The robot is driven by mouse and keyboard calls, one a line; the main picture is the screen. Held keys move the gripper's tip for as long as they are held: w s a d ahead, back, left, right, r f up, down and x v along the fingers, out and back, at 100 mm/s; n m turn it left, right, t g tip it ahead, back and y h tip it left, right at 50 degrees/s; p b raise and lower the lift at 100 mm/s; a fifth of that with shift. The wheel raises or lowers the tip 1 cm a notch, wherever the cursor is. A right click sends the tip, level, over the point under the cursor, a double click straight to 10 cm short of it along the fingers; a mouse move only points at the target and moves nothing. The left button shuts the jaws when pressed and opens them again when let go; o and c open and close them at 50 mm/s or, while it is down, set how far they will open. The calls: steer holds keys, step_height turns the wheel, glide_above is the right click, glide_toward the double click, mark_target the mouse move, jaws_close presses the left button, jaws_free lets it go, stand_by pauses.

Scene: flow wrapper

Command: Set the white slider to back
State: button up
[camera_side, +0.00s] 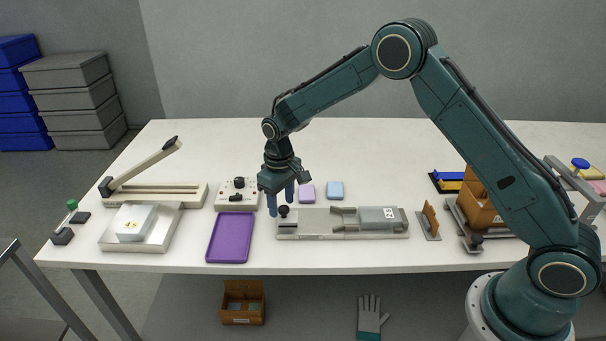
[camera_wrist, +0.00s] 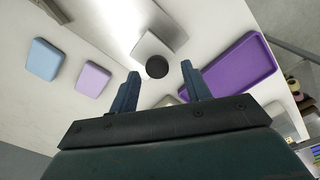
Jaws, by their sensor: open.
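A long grey-silver machine bed (camera_side: 320,236) lies on the table in the side view. At its left end stands a round black knob (camera_side: 284,211). In the wrist view the knob (camera_wrist: 157,66) sits on a pale block (camera_wrist: 150,46), which looks like the white slider, on a shiny metal surface. My gripper (camera_side: 280,206) points down over this left end, its fingers apart. In the wrist view my open gripper (camera_wrist: 160,71) has its fingertips on either side of the knob. Nothing is held. I cannot tell whether a finger touches the knob.
A purple tray (camera_side: 230,238) lies left of the bed. A white control box (camera_side: 236,203) stands behind the tray. A lilac block (camera_side: 307,193) and a light blue block (camera_side: 335,190) lie behind the bed. A grey block (camera_side: 378,218) sits on the bed's right part.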

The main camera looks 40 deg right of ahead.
mark_target(281, 208)
step_height(281, 208, up, 13)
steer(key=shift+r, duration=0.2)
stand_by(0.4)
steer(key=shift+r, duration=0.1)
steer(key=s+d+r+m+t, duration=0.1)
steer(key=s+d+r+t, duration=0.25)
steer(key=s+r, duration=1.25)
steer(key=s+d+f+t, duration=0.1)
steer(key=s+f, duration=0.1)
steer(key=s, duration=0.7)
steer(key=s+d+f+t, duration=0.1)
steer(key=s+f, duration=0.1)
steer(key=s, duration=0.8)
steer(key=shift+s+d+m, duration=0.15)
steer(key=shift+d+m, duration=0.05)
steer(key=shift+m, duration=0.2)
